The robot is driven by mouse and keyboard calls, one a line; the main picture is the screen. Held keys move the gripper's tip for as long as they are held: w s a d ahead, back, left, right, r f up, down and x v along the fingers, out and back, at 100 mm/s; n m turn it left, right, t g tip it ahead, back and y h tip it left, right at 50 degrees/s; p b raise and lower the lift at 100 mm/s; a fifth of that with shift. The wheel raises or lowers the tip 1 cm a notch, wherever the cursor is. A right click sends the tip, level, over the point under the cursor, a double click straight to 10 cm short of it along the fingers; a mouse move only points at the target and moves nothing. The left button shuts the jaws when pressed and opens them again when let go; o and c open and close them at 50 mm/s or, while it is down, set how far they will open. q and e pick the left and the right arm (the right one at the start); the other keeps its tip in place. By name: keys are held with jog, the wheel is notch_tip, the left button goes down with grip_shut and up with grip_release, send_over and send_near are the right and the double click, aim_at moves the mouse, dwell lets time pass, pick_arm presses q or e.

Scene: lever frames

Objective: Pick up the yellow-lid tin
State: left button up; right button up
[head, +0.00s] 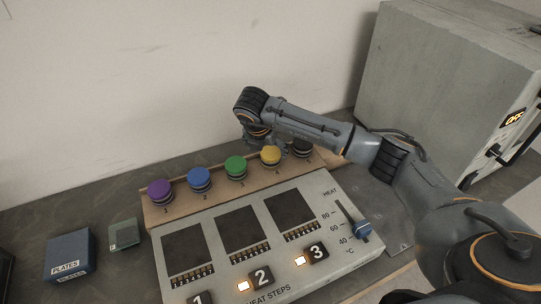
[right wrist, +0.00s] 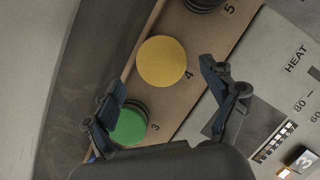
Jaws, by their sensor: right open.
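The yellow-lid tin (head: 271,155) stands fourth in a row on a brown wooden rack, between the green-lid tin (head: 236,166) and a black-lid tin (head: 301,147). In the right wrist view its round yellow lid (right wrist: 162,62) is fully visible beside the number 4. My right gripper (right wrist: 170,98) is open and empty, its fingers spread wide. The yellow lid lies just beyond the fingertips, and the green lid (right wrist: 128,126) is partly hidden by the left finger. In the head view my right arm hides most of the gripper behind the row. My left gripper is not in view.
Purple-lid (head: 160,191) and blue-lid (head: 199,179) tins stand farther left. A grey heat panel (head: 330,266) with a slider is in front of the rack. A large grey box (head: 430,75) stands right, and a blue plates box (head: 69,254) left. A wall is behind.

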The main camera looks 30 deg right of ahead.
aim_at(270, 152)
jog(key=p+x, duration=0.1)
jog(key=x, duration=0.3)
jog(key=shift+w+d+f, duration=0.1)
jog(key=shift+d, duration=0.15)
jog(key=shift+c, duration=0.4)
jog(key=c, duration=1.3)
jog(key=shift+o, duration=0.2)
